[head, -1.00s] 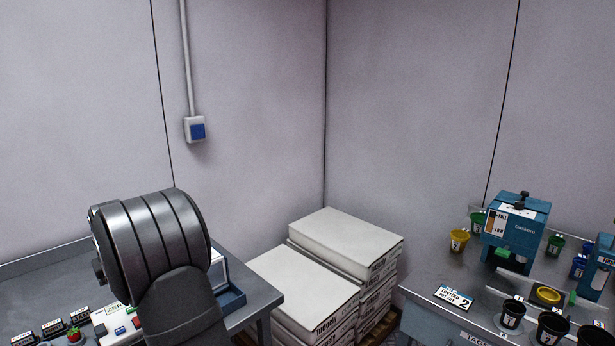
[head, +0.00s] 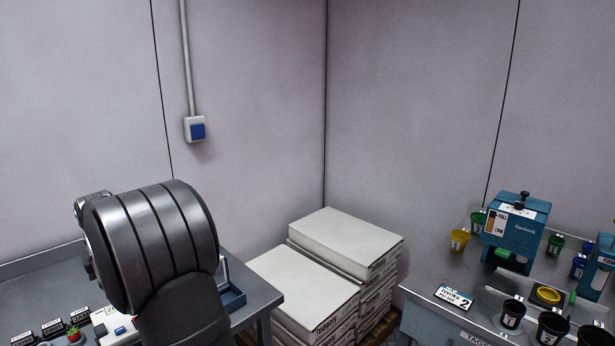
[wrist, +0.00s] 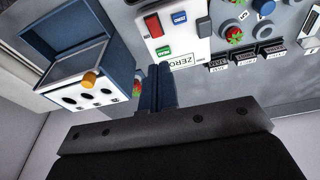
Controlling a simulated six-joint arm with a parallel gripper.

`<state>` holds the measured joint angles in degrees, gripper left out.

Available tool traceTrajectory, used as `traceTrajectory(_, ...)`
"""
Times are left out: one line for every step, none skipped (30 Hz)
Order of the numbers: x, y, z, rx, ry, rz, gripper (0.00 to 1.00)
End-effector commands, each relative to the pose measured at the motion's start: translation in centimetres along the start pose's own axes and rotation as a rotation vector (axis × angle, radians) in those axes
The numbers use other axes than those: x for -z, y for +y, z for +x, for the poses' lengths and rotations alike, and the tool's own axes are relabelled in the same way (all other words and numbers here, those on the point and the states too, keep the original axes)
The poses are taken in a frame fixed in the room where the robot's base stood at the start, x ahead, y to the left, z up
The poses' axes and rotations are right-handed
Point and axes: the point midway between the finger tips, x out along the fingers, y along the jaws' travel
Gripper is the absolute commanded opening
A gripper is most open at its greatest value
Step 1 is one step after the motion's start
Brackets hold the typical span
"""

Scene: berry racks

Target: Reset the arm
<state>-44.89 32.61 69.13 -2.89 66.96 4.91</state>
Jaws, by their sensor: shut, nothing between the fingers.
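My gripper (wrist: 160,70) shows in the wrist view as two dark blue fingers closed together, with nothing between them. They are seen in front of a white control box (wrist: 178,35) with a "ZERO" label and red, green and blue buttons; I cannot tell the gap between them. In the head view only the thick dark grey part of my arm shows, over the left table, and it hides part of that table. The gripper is hidden there. The control box also shows partly in the head view (head: 112,322).
A blue box (wrist: 75,60) with a white panel and orange knob is near the fingers. Strawberries (wrist: 236,35) and black labels (wrist: 273,49) lie beyond. Stacked white cartons (head: 305,285) stand between the left table and the right bench, which holds cups and a blue machine (head: 516,232).

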Motion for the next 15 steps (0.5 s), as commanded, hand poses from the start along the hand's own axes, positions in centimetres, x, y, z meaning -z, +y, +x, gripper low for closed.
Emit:
traceTrajectory(-0.4,-0.3,-0.7,-0.008,0.013,0.011,0.00)
traceTrajectory(-0.6,-0.4,-1.1,-0.013,0.021,0.018,0.00)
traceTrajectory(-0.9,-0.5,-1.4,-0.019,0.029,0.030,0.00)
traceTrajectory(-1.1,-0.6,-1.8,-0.023,0.036,0.039,0.00)
traceTrajectory(-1.3,-0.7,-2.1,-0.028,0.044,0.048,0.00)
traceTrajectory(-1.6,-0.8,-2.5,-0.034,0.053,0.059,0.00)
traceTrajectory(-1.8,-0.9,-2.9,-0.038,0.061,0.068,0.00)
traceTrajectory(-2.0,-1.0,-3.2,-0.041,0.069,0.076,0.00)
traceTrajectory(-2.3,-1.1,-3.6,-0.047,0.079,0.086,0.00)
traceTrajectory(-2.6,-1.2,-3.9,-0.051,0.087,0.096,0.00)
traceTrajectory(-2.8,-1.3,-4.2,-0.054,0.094,0.104,0.00)
traceTrajectory(-3.1,-1.4,-4.6,-0.058,0.105,0.116,0.00)
traceTrajectory(-3.3,-1.5,-4.9,-0.061,0.114,0.123,0.00)
traceTrajectory(-3.5,-1.6,-5.2,-0.064,0.122,0.132,0.00)
traceTrajectory(-3.9,-1.7,-5.6,-0.067,0.132,0.143,0.00)
